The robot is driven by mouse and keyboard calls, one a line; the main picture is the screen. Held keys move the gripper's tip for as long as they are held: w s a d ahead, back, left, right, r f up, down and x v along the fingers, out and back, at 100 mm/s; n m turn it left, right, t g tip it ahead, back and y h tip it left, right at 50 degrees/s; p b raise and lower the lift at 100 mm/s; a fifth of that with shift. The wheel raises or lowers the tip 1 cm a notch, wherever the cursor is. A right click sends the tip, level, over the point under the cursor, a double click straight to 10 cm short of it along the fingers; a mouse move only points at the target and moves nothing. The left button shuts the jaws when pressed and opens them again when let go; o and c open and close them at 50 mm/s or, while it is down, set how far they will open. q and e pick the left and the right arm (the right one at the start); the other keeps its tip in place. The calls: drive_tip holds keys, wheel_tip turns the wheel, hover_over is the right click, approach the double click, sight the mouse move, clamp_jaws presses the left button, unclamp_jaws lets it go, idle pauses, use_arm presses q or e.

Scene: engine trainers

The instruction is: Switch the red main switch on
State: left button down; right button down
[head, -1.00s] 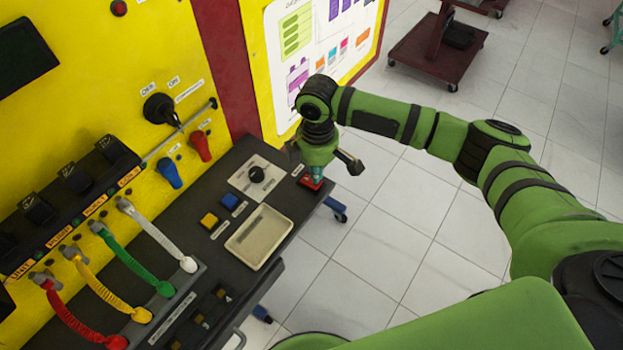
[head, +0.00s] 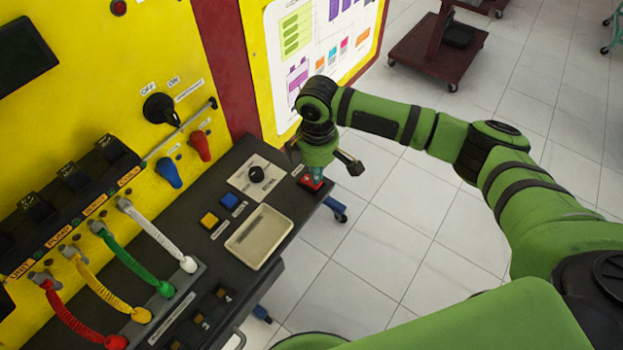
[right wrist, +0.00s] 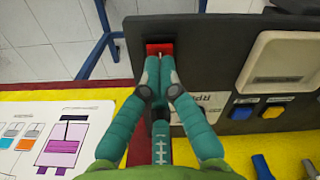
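The red main switch (head: 311,184) is a small red rocker in a dark frame at the right end of the black panel. It also shows in the right wrist view (right wrist: 159,47), at the top middle. My right gripper (head: 316,173) points down at the switch. In the right wrist view its teal fingers (right wrist: 160,66) are closed together, their tips at the near edge of the red rocker. I cannot tell whether they touch it. The fingertips cover part of the switch, and which way the rocker is tilted is unclear. My left gripper is not in view.
Left of the switch, the black panel (head: 240,190) carries a black knob (head: 257,174), a blue button (head: 229,200), a yellow button (head: 209,220) and a beige tray (head: 259,240). The yellow wall (head: 150,60) rises behind. Open tiled floor lies to the right.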

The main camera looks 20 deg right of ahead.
drive_tip(key=shift+s+f+b, duration=0.1)
drive_tip(key=shift+f+b, duration=0.3)
drive_tip(key=shift+f, duration=0.75)
idle(0.4)
drive_tip(key=shift+r, duration=0.1)
drive_tip(key=shift+r+p, duration=0.75)
drive_tip(key=shift+p, duration=0.4)
wheel_tip(320, 180, up, 6)
drive_tip(key=p, duration=0.6)
drive_tip(key=shift+f, duration=0.25)
drive_tip(key=shift+f, duration=0.1)
